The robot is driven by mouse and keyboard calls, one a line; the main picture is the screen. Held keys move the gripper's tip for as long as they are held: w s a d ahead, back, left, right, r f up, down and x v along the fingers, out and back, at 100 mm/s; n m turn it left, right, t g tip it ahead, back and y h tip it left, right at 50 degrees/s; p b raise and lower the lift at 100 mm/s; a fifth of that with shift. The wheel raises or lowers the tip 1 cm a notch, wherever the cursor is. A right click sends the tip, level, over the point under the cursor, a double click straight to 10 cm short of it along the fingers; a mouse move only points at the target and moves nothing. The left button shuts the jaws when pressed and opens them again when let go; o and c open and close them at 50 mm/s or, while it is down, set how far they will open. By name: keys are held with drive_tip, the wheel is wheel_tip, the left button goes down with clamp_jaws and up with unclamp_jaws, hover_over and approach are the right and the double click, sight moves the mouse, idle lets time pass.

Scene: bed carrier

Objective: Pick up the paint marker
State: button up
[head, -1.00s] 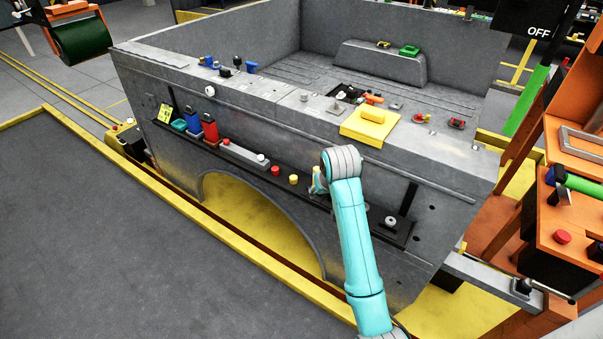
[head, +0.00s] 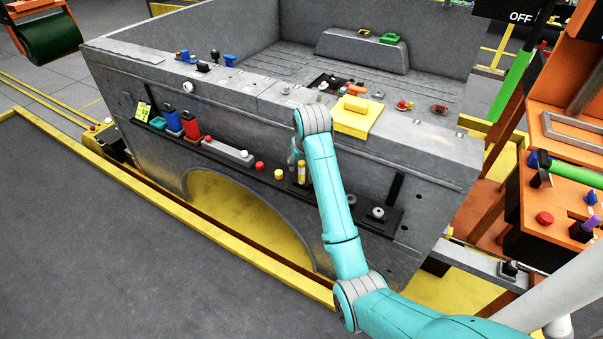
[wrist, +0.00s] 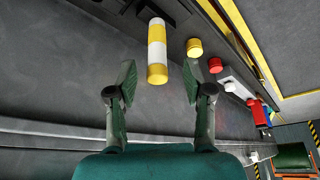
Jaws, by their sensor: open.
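The paint marker is likely the upright yellow cylinder with a white band (wrist: 157,50), which stands on the dark ledge of the grey bed's side. In the head view it shows as a small yellow and white piece (head: 301,173) just left of my arm. My gripper (wrist: 158,84) is open in the wrist view, its two green fingers apart, with the near end of the marker just ahead of the gap between them. Nothing is between the fingers. In the head view my gripper (head: 294,157) is small and partly hidden beside my wrist.
On the ledge are a yellow button (head: 279,174), a red button (head: 259,167), a grey block (head: 228,152), and red (head: 191,127) and blue bins. A white-capped knob (head: 378,212) is to the right. A yellow box (head: 357,118) sits on the top edge above.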

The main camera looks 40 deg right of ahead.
sight(302, 174)
drive_tip(key=shift+s+x, duration=0.2)
drive_tip(key=shift+x, duration=2.05)
drive_tip(key=shift+f, duration=0.1)
clamp_jaws()
